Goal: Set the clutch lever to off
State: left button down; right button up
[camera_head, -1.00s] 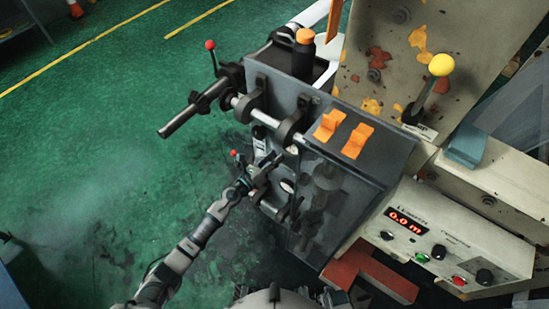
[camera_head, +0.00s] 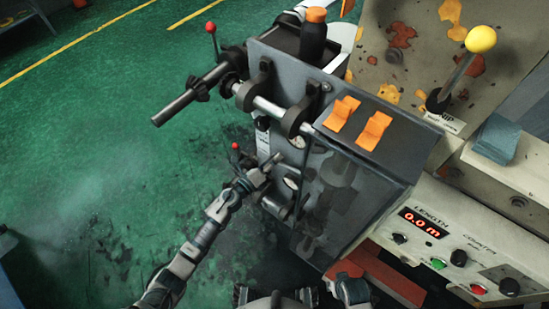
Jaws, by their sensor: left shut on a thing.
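The machine's dark metal unit (camera_head: 375,160) stands at the center. A small lever with a red knob (camera_head: 236,147) shows at the lower left side of this unit, beside a white label plate too small to read. It seems to be the clutch lever. My left gripper (camera_head: 262,172) is at this lever, just below and right of the knob, and is shut on it. The fingers hide most of the lever's shaft, so its exact setting cannot be told.
Another red-knobbed lever (camera_head: 211,28) stands above, near a protruding horizontal bar (camera_head: 188,102). Green floor (camera_head: 90,150) is clear at left.

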dwell(0.3)
pick_arm(q)
jog(key=c, duration=0.7)
grip_release()
jog(key=shift+w, duration=0.1)
jog(key=v, duration=1.2)
jog(key=shift+a+f, duration=0.1)
jog(key=shift+f, duration=0.05)
